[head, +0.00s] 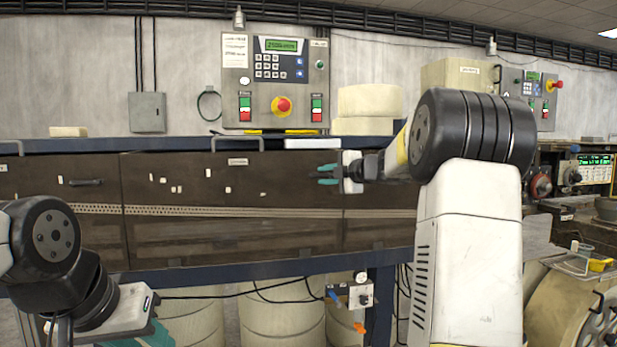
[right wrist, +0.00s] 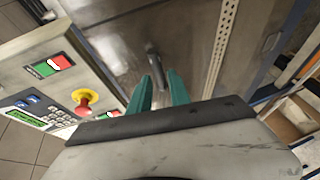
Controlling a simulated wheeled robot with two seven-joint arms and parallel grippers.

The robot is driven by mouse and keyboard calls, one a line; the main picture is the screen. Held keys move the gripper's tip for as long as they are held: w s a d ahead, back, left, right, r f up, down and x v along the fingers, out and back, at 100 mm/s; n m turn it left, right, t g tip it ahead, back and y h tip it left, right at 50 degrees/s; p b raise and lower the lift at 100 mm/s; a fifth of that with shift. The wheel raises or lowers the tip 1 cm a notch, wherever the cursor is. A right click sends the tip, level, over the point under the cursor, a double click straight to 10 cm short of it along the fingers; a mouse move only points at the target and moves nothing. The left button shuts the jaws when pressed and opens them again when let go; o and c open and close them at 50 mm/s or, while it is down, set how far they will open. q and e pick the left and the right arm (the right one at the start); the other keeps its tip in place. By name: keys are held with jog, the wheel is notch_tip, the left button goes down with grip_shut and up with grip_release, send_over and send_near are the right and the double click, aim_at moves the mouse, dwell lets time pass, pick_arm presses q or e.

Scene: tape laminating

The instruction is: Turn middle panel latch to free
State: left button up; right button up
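The dark brown middle panel (head: 290,177) fills the centre of the machine front in the head view. My left gripper (head: 148,338) is low, cut off by the bottom edge.
A control box (head: 276,50) with a red stop button (head: 283,106) stands above the panel; it also shows in the right wrist view (right wrist: 20,75). The left panel has a dark handle (head: 87,183). A blue beam (head: 240,269) runs below. Space before the middle panel's left part is clear.

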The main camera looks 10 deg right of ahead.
jog(key=shift+x, duration=1.15)
jog(key=shift+c, duration=0.2)
grip_shut()
